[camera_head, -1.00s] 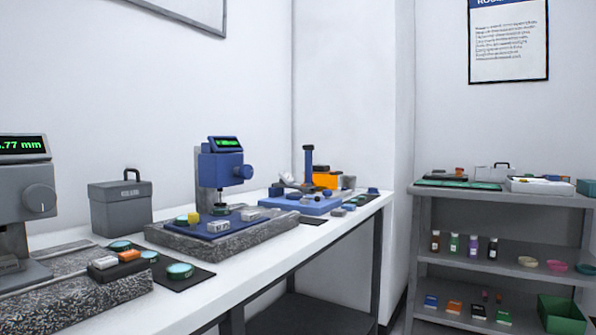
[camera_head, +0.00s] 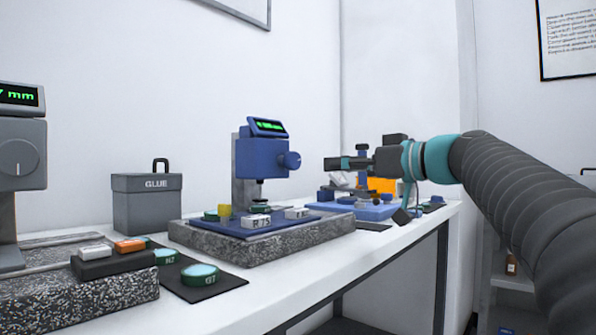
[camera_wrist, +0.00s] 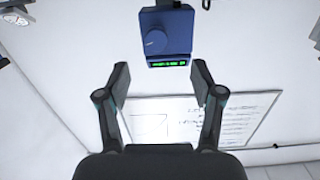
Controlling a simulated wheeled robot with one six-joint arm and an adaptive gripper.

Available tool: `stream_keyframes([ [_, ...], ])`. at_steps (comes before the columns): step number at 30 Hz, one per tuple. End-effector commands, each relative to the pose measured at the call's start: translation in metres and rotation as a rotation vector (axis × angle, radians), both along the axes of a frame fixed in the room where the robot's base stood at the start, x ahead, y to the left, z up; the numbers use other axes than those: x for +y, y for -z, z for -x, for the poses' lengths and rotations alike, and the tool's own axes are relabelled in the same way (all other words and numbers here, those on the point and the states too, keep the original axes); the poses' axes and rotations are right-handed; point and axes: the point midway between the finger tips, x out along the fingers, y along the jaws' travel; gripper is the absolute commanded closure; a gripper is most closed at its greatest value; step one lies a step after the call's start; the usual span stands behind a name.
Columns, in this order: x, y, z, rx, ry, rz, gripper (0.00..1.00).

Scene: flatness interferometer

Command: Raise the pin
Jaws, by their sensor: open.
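A blue gauge head (camera_head: 258,150) with a green-lit display stands on a grey column, with a blue knob (camera_head: 290,160) on its right side. Its short pin (camera_head: 258,188) points down over the blue plate. My gripper (camera_head: 330,163) is open and empty, to the right of the knob at about its height, apart from it. In the wrist view, the open fingers (camera_wrist: 161,78) frame empty space. The blue gauge head (camera_wrist: 167,28) and its knob (camera_wrist: 155,42) show upside down there, beyond the fingertips. The pin cannot be made out in that view.
A granite base (camera_head: 270,240) carries the blue plate with small labelled blocks and a yellow piece. A grey glue box (camera_head: 147,205) stands to the left. Another gauge (camera_head: 20,155) is at the far left. A blue stand and orange item (camera_head: 382,185) sit behind my gripper.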

Motion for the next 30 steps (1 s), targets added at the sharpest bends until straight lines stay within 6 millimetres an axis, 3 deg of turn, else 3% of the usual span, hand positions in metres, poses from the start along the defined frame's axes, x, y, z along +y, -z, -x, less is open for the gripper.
stream_keyframes([
  [8,0.005,-0.013,-0.014,-0.057,-0.01,-0.014,0.33],
  [24,0.081,-0.013,-0.073,-0.054,-0.009,-0.012,0.33],
  [30,0.098,-0.013,-0.086,-0.054,-0.009,-0.014,0.33],
])
